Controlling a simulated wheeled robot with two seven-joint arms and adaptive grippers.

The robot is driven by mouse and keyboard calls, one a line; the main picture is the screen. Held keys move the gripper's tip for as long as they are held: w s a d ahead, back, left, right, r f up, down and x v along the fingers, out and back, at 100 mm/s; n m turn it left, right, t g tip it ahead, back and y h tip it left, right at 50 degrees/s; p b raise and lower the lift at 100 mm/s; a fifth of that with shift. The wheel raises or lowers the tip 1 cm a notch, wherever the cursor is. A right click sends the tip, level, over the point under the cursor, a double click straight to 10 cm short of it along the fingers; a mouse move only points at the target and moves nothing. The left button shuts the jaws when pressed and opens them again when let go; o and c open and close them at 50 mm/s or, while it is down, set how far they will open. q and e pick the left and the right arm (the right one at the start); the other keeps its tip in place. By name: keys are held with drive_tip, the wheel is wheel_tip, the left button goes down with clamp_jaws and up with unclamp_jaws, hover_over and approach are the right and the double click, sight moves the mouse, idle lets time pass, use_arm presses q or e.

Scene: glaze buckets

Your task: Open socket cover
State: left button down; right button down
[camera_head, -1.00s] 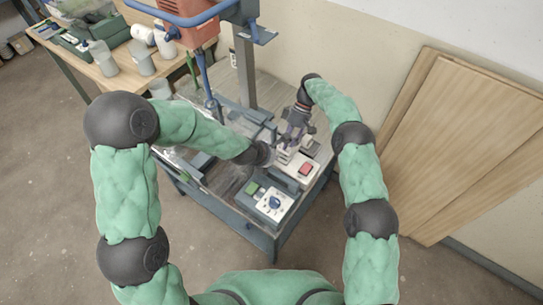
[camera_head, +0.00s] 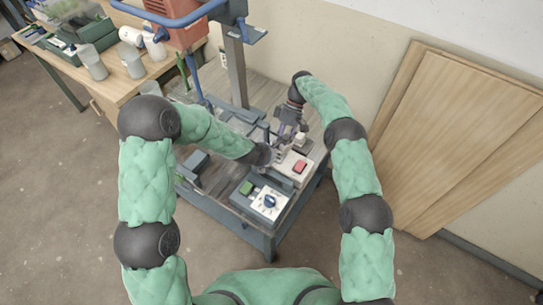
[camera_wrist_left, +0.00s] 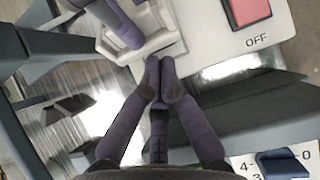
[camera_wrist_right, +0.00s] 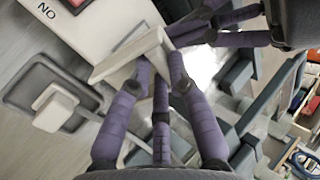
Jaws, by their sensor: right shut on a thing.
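A white socket housing with a raised white cover (camera_wrist_right: 138,58) is on the bench machine, beside a red button. In the right wrist view, the cover looks tilted up. My right gripper (camera_head: 289,140) is shut on the cover's edge, its fingertips (camera_wrist_right: 160,70) on either side of it. My left gripper (camera_head: 270,156) is close to the housing's near side. In the left wrist view, its fingertips (camera_wrist_left: 160,72) are together at the white frame (camera_wrist_left: 150,45) of the socket, with nothing seen between them. The inside of the socket is mostly hidden by the fingers.
The red button (camera_head: 299,166) sits right of the socket. A control panel with a blue knob (camera_head: 270,201) is at the front. A drill-press column (camera_head: 235,70) rises behind. Wooden boards (camera_head: 460,140) lean on the right wall, and a side table with cups (camera_head: 92,62) stands left.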

use_arm(q)
drive_tip(key=shift+w+d+r, duration=0.25)
drive_tip(key=shift+w+r, duration=0.15)
drive_tip(key=shift+r, duration=0.3)
drive_tip(key=shift+w+r, duration=0.1)
use_arm(e)
drive_tip(key=c, duration=1.1)
unclamp_jaws()
drive_tip(key=shift+f, duration=0.1)
drive_tip(key=shift+c, duration=0.2)
drive_tip(key=shift+s, duration=0.1)
